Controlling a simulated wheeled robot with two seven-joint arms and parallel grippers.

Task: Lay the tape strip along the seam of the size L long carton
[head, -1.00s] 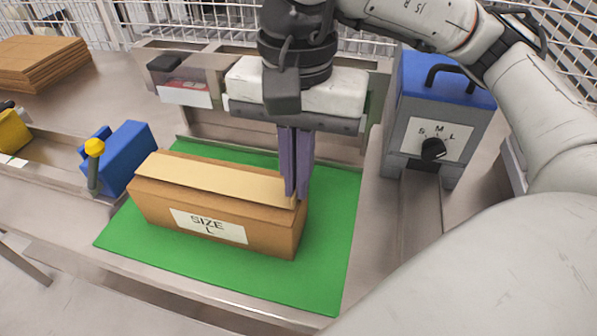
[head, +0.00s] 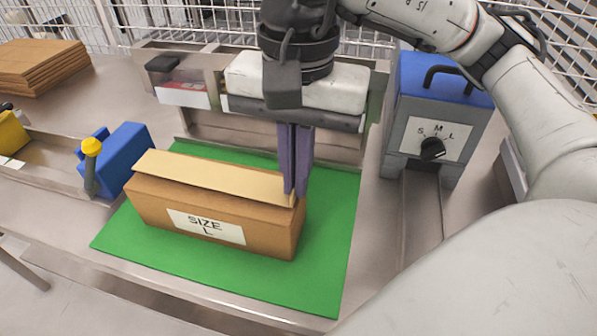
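The size L carton (head: 155,207) is a long brown box on the green mat, its white "SIZE L" label facing front. The tan tape strip (head: 210,177) runs lengthwise over the carton's top, its left end near the carton's left end. I cannot tell whether it touches the top all along. My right gripper (head: 294,192) points down at the carton's right end, its purple fingers close together on the strip's right end. The fingers hide part of that end, and the seam is hidden under the strip. My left gripper is not in view.
The green mat (head: 325,235) has free room in front and right of the carton. A blue tool with a yellow knob (head: 125,155) stands left. A grey-blue dispenser with a size dial (head: 435,110) stands right. Flat cartons (head: 40,65) are stacked at back left.

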